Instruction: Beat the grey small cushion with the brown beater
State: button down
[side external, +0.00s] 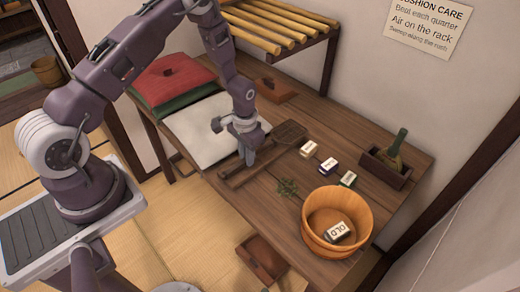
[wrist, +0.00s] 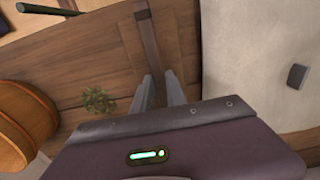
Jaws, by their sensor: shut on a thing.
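My gripper (side external: 247,157) points down and is shut on the handle, which also shows between the fingers in the wrist view (wrist: 150,40). I cannot tell whether the beater touches the table. A pale grey-white cushion (side external: 190,135) lies just left of and behind my gripper; it also shows at the right of the wrist view (wrist: 240,60), with a small dark grey lump on it.
A red cushion (side external: 165,80) and a green one (side external: 180,105) are stacked behind the pale cushion. A slatted rack (side external: 270,25) stands at the back. Three small blocks, a green sprig (side external: 287,187) and a wooden tub (side external: 365,212) lie to the right.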

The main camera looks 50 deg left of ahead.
notch_tip(320, 180, up, 19)
jog(key=d+n+t+h, duration=0.1)
jog(key=d+n+h, duration=0.1)
jog(key=n, duration=2)
jog(key=shift+w+d+h, duration=0.2)
jog(key=shift+w+h, duration=0.1)
jog(key=shift+h, duration=0.3)
jog(key=shift+f, duration=0.15)
